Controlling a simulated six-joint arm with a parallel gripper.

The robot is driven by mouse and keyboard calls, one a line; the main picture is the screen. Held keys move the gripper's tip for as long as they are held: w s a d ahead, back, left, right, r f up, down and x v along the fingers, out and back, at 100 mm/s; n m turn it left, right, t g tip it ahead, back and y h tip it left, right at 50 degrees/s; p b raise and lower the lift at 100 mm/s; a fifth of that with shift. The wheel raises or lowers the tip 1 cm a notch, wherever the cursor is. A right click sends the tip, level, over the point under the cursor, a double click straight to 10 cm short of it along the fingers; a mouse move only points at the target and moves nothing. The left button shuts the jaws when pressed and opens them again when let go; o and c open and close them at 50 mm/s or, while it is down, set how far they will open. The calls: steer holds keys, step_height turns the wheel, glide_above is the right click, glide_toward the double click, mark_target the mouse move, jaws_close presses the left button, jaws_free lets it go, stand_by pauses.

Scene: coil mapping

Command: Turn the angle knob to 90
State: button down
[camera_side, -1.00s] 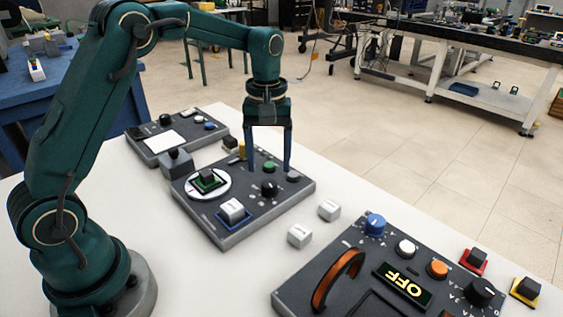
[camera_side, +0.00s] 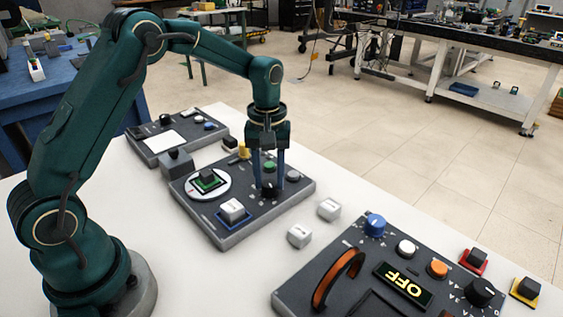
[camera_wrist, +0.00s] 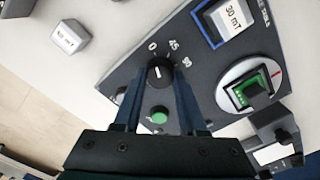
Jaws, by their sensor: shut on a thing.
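The black angle knob (camera_wrist: 160,76) sits on a dark grey panel (camera_wrist: 122,74), with the marks 0, 45 and 90 printed around its far side in the wrist view. Its white line points up, roughly toward 0. My gripper (camera_wrist: 158,75) has its two blue fingers down on either side of the knob and is shut on it. In the side view my gripper (camera_side: 269,188) stands upright over the knob (camera_side: 269,193), and its fingers partly hide it. A green button (camera_wrist: 159,115) lies between the fingers, close to the knob.
The panel also bears a round white dial plate with a green-and-black piece (camera_side: 207,177) and a white block marked 30 mT (camera_side: 232,210). Two loose white blocks (camera_side: 299,236) (camera_side: 329,208) lie beside it. A larger panel with an OFF display (camera_side: 403,286) stands front right.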

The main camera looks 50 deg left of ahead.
steer(key=shift+m, duration=0.3)
steer(key=m, duration=0.3)
steer(key=shift+m, duration=0.3)
steer(key=m, duration=0.4)
steer(key=shift+r+m, duration=0.1)
steer(key=shift+m, duration=0.2)
steer(key=m, duration=0.4)
steer(key=shift+m, duration=2.5)
steer(key=shift+c, duration=2.3)
jaws_free()
